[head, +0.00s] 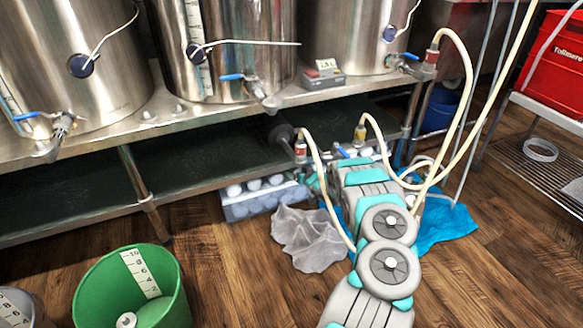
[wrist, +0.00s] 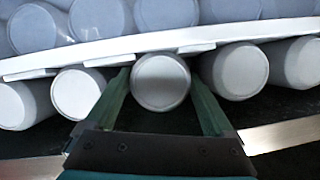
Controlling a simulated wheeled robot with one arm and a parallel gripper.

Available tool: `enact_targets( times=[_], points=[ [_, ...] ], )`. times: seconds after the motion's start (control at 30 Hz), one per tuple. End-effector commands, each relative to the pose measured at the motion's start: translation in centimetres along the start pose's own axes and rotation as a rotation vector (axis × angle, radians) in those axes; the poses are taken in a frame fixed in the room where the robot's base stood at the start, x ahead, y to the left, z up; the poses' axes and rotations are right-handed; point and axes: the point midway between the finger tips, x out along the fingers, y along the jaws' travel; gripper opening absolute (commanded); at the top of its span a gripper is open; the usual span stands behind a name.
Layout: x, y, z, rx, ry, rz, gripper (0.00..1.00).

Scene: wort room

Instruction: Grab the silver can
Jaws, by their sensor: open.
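Several pale silver-grey cans lie in two rows in the wrist view, round ends towards me. The silver can (wrist: 160,82) in the middle of the lower row is between the two green fingers of my gripper (wrist: 160,88). The fingers are open, one on each side of it. I cannot tell whether they touch it. In the head view the cans show as a pack (head: 262,196) low under the steel bench. My arm hides the gripper there.
A white strip (wrist: 120,47) runs between the can rows. The steel bench (head: 190,118) with tanks overhangs the pack. A grey cloth (head: 305,238), a blue cloth (head: 445,225) and hoses (head: 465,110) lie near my arm. A green bucket (head: 165,312) stands at front left.

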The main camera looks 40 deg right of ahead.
Motion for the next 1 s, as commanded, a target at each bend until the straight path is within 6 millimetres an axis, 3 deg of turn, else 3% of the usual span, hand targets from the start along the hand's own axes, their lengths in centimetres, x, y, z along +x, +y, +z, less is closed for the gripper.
enact_targets(
  times=[0.07, 0.53, 1.0],
  points=[
    [0.00, -0.02, -0.01, 0.000, 0.000, 0.000, 0.82],
    [-0.01, -0.02, -0.01, 0.000, 0.000, 0.000, 0.29],
    [-0.30, -0.26, -0.83, -0.002, 0.001, -0.001, 0.28]
  ],
)
